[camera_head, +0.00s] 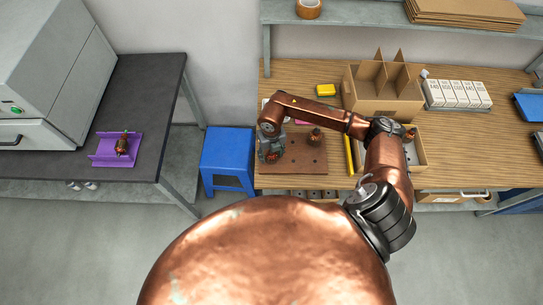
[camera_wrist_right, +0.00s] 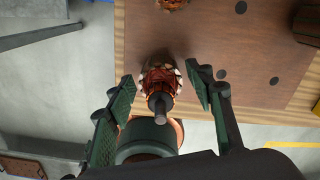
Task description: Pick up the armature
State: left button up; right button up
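An armature (camera_wrist_right: 162,82) with copper windings and a grey shaft stands on the brown board (camera_head: 312,167) near its left edge. My right gripper (camera_wrist_right: 161,76) is open, its green-padded fingers on either side of this armature, with gaps visible. In the head view the right gripper (camera_head: 271,153) is over the board's left part and mostly hides that armature. A second armature (camera_head: 315,137) stands further back on the board. Another armature (camera_head: 122,145) lies in a purple holder (camera_head: 103,160) on the dark table at left. My left gripper is not in view.
A divided cardboard box (camera_head: 383,108) stands behind the board, with white boxes (camera_head: 457,94) to its right. A yellow item (camera_head: 326,90) lies at the back. A blue stool (camera_head: 228,152) stands between the tables. Dark holes dot the board's bare right part.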

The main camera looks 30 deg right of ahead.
grip_shut()
dwell(0.4)
jog(key=shift+r, duration=0.2)
